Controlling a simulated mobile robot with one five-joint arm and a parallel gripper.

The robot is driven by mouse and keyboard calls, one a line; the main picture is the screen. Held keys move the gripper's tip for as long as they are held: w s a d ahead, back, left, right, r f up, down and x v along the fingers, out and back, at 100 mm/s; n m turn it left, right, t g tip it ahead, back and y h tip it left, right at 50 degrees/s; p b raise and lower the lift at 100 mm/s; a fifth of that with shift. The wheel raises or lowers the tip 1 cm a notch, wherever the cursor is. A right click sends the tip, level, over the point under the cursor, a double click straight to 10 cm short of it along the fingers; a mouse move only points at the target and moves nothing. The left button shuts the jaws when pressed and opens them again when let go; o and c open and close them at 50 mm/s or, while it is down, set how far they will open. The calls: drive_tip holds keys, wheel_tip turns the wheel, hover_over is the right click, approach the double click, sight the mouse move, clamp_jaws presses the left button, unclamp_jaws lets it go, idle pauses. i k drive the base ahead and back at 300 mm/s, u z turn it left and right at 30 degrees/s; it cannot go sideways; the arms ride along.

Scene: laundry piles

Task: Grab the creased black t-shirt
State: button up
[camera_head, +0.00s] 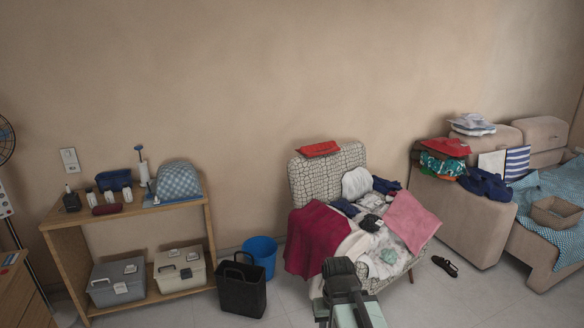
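A crumpled black cloth (371,222) with a pale patch lies near the middle of the laundry on the patterned chair (316,176). It looks like the creased black t-shirt, but it is small in view. Dark navy cloths (385,186) lie behind it. My gripper (339,267) is at the bottom centre, in front of the chair and apart from the black cloth. I see it from behind, so its fingers are hidden and I cannot tell whether it is open.
Around it lie a magenta cloth (314,240), a pink cloth (411,221) and white cloths. A black bag (242,290) and blue bin (261,251) stand left of the chair. A dark sandal (445,266) lies right. The beige sofa (470,225) holds more laundry.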

sight(370, 221)
drive_tip(key=i, duration=1.55)
drive_tip(key=z, duration=1.8)
drive_tip(key=i, duration=1.8)
drive_tip(key=u, duration=4)
